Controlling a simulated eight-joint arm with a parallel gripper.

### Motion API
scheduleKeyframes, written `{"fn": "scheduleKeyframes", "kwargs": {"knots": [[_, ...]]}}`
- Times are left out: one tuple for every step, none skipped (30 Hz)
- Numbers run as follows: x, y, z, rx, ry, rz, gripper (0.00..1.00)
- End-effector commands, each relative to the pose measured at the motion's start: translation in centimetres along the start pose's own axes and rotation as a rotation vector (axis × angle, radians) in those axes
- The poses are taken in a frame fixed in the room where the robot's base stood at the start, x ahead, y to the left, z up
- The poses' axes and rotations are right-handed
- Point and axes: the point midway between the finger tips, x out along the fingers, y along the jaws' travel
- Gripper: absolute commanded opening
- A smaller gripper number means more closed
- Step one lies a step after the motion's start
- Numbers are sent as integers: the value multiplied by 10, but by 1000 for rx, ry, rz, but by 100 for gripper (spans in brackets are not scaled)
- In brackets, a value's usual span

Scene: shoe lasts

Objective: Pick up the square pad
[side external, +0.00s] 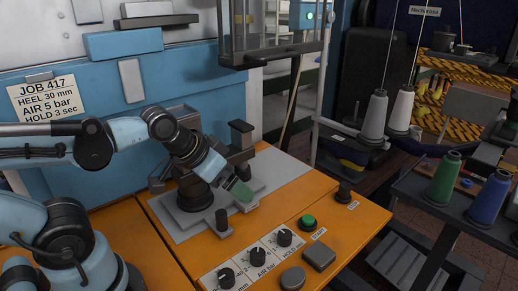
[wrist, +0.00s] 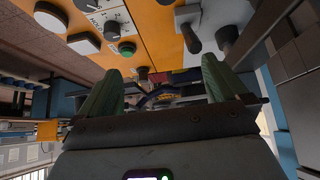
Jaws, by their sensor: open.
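The square pad (side external: 319,256) is a grey block with rounded corners. It lies flat on the orange bench top (side external: 355,225), near the front edge, just in front of the green button (side external: 308,222). In the wrist view a pale pad (wrist: 84,43) beside the green button (wrist: 127,48) matches its place, though its outline is hard to judge there. My gripper (side external: 238,190) has green fingers and hovers by the machine's grey plate, left of and behind the pad, well apart from it. The wrist view shows the fingers (wrist: 160,88) spread and nothing between them.
A round grey pad (side external: 292,278) lies beside the square pad. Black knobs (side external: 284,237) on a white panel stand behind them. A dark knob (side external: 343,192) stands at right. The dark machine post (side external: 241,137) rises behind my gripper. Thread cones (side external: 444,178) stand on a side table.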

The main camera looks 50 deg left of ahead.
Motion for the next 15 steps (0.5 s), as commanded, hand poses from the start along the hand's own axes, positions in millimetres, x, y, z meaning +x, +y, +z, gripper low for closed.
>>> {"fn": "scheduleKeyframes", "kwargs": {"knots": [[0,0,0,0,0,0,95],[0,0,0,0,0,0,91],[0,0,0,0,-1,0,87],[0,0,0,0,-1,0,87],[0,0,0,0,-1,0,87],[0,0,0,0,-1,0,87],[0,0,0,0,-1,0,87],[0,0,0,0,-1,0,87],[0,0,0,0,-1,0,87],[0,0,0,0,-1,0,87],[0,0,-1,0,-2,0,87],[0,1,-2,0,-6,2,87],[0,2,-3,0,-11,4,87],[-1,4,-5,-1,-18,7,87],[-1,7,-9,-1,-32,13,87]]}}
